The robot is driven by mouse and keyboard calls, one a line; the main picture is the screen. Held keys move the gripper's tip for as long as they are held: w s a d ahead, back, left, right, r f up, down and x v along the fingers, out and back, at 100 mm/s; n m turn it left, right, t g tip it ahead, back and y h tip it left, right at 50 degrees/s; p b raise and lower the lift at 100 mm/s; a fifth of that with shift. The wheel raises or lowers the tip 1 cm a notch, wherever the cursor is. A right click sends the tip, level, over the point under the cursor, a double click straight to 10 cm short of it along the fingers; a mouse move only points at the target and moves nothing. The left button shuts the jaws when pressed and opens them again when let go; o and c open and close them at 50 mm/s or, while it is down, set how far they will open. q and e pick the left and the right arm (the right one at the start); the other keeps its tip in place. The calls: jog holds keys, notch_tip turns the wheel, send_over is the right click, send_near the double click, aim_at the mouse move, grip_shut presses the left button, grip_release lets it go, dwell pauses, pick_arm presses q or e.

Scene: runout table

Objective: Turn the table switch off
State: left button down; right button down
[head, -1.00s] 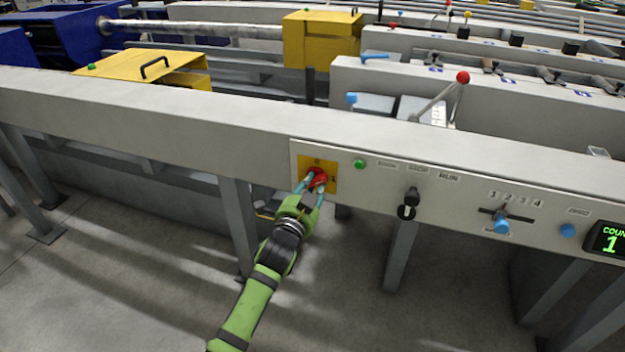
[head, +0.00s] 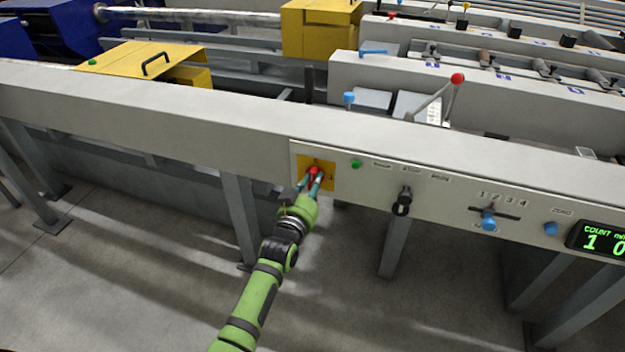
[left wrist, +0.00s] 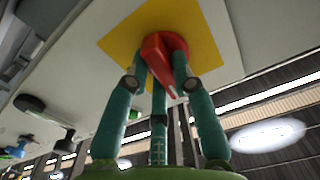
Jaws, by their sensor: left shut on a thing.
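The table switch (head: 316,171) is a red rotary knob on a yellow square plate (head: 329,183) at the left end of the table's front panel. My left gripper (head: 314,184) has its teal fingers closed around the knob. In the left wrist view the red switch handle (left wrist: 158,62) sits between the fingers of my left gripper (left wrist: 160,80), and its pointed end with a white mark points down and to the right in that picture. The fingers partly cover the knob in the head view. My right gripper is not in view.
Right of the switch are a green button (head: 356,164), a black selector (head: 403,200), a blue slider knob (head: 488,222), a blue button (head: 550,228) and a lit count display (head: 600,241). A red-topped lever (head: 457,80) stands behind. Floor in front is clear.

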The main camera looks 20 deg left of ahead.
pick_arm(q)
jog(key=shift+n, duration=0.5)
dwell(0.3)
jog(key=c, duration=1)
grip_release()
jog(key=shift+c, duration=0.2)
jog(key=s, duration=1.2)
jog(key=shift+a, duration=0.2)
